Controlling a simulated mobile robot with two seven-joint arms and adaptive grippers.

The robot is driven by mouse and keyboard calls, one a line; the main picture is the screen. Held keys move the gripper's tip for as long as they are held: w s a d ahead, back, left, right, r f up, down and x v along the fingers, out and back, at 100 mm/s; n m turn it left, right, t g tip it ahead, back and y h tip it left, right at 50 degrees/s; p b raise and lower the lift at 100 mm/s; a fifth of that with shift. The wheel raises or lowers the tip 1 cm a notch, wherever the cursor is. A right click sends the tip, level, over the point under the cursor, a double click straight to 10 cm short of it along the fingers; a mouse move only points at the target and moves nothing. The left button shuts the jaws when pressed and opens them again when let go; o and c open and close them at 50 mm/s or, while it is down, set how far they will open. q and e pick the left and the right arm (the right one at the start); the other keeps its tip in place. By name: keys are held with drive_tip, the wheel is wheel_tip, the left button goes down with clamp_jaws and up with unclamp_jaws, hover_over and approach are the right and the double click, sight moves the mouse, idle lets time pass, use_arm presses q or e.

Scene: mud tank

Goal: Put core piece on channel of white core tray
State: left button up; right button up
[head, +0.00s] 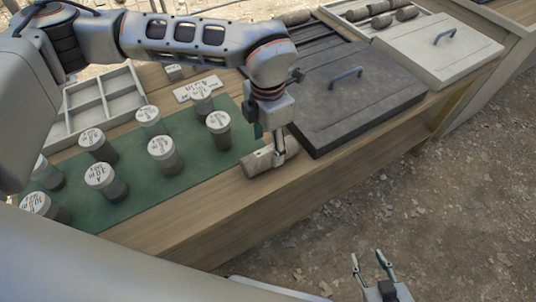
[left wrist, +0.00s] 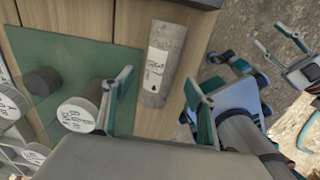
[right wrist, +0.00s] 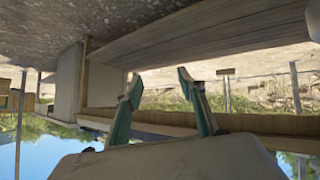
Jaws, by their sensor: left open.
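A grey cylindrical core piece (head: 258,163) with a white label lies on the wooden table, beside the green mat. It also shows in the left wrist view (left wrist: 165,62). My left gripper (head: 268,138) is over it, pointing down. Its fingers (left wrist: 158,98) are open, with the core piece between them in that view; contact cannot be told. The white core tray (head: 492,52) is at the back right. Its lid covers the near part, and several core pieces lie in its far channels. My right gripper (head: 372,268) is open and empty, away from the table; its fingers show in its wrist view (right wrist: 162,102).
A dark tray (head: 340,98) with a handled lid stands between the core piece and the white tray. Several lidded jars (head: 163,152) stand on the green mat (head: 205,170). A white compartment box (head: 105,98) and a label plate (head: 192,90) are behind them.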

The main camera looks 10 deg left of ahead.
sight(270, 150)
use_arm(q)
drive_tip(key=f, duration=0.4)
drive_tip(key=shift+w+d+f+b, duration=0.2)
drive_tip(key=shift+f+b, duration=0.1)
drive_tip(key=shift+b, duration=0.1)
drive_tip(key=c, duration=1.5)
drive_tip(key=shift+r, duration=0.1)
clamp_jaws()
drive_tip(key=shift+r, duration=0.1)
